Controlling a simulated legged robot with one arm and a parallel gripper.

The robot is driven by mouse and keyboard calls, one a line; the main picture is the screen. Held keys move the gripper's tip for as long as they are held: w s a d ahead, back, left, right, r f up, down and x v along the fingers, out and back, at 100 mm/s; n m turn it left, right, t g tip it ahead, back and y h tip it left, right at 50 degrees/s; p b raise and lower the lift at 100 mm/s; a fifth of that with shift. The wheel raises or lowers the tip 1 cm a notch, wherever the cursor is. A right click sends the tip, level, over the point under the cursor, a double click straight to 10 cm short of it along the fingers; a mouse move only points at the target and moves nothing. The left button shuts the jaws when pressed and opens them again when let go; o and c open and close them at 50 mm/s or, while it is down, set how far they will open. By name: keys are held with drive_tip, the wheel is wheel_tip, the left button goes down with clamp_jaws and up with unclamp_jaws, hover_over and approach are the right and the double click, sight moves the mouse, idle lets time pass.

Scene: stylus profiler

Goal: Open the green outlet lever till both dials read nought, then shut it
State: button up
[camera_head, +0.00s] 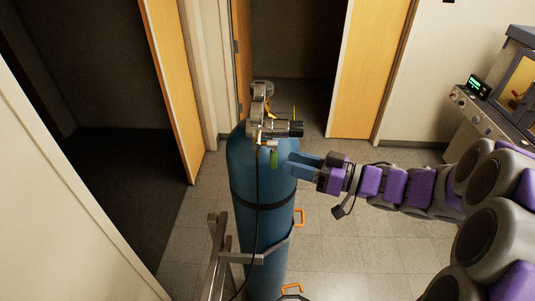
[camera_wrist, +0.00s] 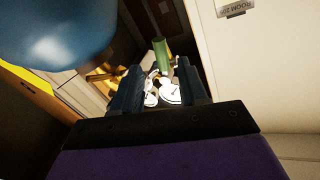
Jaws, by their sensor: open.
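The green outlet lever (camera_head: 274,158) hangs below the regulator (camera_head: 266,125) on top of a blue gas cylinder (camera_head: 262,215). In the wrist view the green lever (camera_wrist: 160,50) shows just beyond and between the fingertips. My gripper (camera_head: 291,164) is open, just right of the lever in the head view, with its fingers pointing at it. In the wrist view the gripper (camera_wrist: 159,70) has nothing clearly held. Two white round shapes (camera_wrist: 168,93), perhaps the dials, show between the fingers; their needles cannot be read.
A bench instrument (camera_head: 480,105) stands at the right.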

sight(274, 159)
drive_tip(key=x, duration=0.7)
drive_tip(key=shift+a, duration=0.25)
